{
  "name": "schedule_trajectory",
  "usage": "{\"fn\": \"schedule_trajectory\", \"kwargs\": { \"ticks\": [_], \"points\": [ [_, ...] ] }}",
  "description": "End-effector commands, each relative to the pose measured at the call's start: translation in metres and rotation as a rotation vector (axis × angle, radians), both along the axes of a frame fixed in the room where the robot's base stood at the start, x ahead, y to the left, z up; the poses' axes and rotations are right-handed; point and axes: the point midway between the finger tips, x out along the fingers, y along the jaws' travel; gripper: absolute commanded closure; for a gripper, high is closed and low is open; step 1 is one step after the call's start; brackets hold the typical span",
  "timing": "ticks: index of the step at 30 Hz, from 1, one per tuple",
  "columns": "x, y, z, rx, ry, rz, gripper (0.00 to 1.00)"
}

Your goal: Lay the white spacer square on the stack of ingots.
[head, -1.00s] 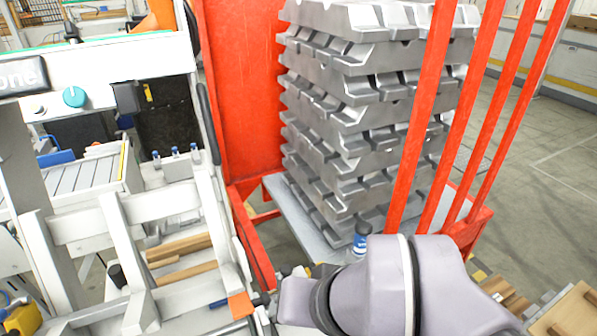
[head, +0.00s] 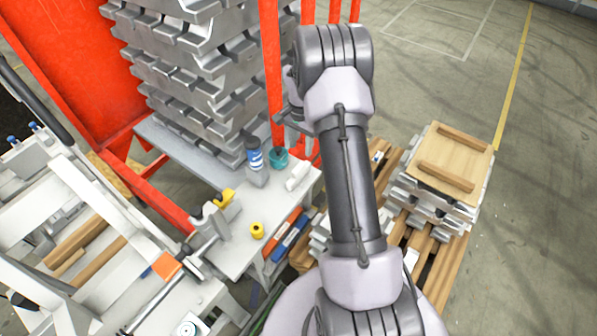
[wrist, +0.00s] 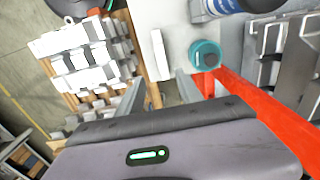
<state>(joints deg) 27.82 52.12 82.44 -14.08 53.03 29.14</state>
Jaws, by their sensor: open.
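A small white piece (head: 298,177), which may be the spacer square, lies near the right end of the white bench. It looks like a narrow white bar in the wrist view (wrist: 161,55), ahead of my fingers. My gripper (wrist: 160,92) is open with nothing between its fingers. In the head view my gripper (head: 293,118) is partly hidden by my arm, above the bench end. A tall stack of grey ingots (head: 190,70) stands at the upper left. A lower ingot pile (wrist: 90,60) sits on a pallet; my arm hides part of it in the head view.
A teal round item (head: 279,158) and a blue-and-white bottle (head: 255,160) stand close to the white piece. Red posts (head: 272,75) rise beside the tall stack. A wooden board (head: 450,170) tops ingots on the pallet at right. Floor beyond is clear.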

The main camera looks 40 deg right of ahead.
Motion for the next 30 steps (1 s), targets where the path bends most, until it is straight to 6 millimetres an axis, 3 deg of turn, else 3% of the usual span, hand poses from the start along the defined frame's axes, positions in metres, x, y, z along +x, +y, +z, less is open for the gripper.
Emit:
{"fn": "schedule_trajectory", "kwargs": {
  "ticks": [1,6,11,18,24,25,30],
  "points": [
    [0.0,0.001,-0.021,0.002,0.002,0.0,0.57],
    [0.0,0.001,-0.057,0.001,0.001,0.002,0.57],
    [0.001,0.002,-0.069,0.0,-0.001,0.002,0.57],
    [0.001,0.007,-0.114,0.002,0.001,0.002,0.57],
    [0.002,0.006,-0.115,0.001,-0.002,0.002,0.57],
    [0.002,0.006,-0.115,0.001,-0.002,0.002,0.59],
    [0.002,0.006,-0.114,0.0,-0.001,0.002,0.93]
  ]
}}
